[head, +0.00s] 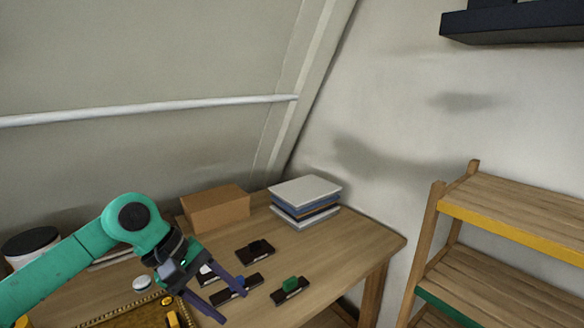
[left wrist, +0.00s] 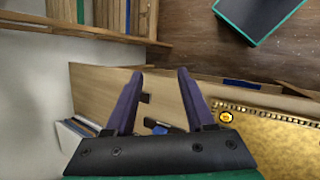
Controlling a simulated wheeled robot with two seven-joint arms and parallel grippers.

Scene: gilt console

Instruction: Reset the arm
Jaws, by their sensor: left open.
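My left arm (head: 95,240) is green and reaches in from the left over the wooden table (head: 340,248). My left gripper (head: 232,306) has two purple fingers spread apart, with nothing between them. It hangs above the table, tilted down to the right, in front of a dark holder with a blue piece (head: 235,286). In the left wrist view the gripper (left wrist: 160,73) is also open and empty, with the table edge behind it. My right gripper is in neither view.
A gilt tray (head: 105,319) lies below my arm. Dark holders, one with a green block (head: 290,284) and one with a black piece (head: 256,248), lie nearby. A cardboard box (head: 215,208) and stacked books (head: 305,197) stand behind. A wooden shelf (head: 510,215) stands right.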

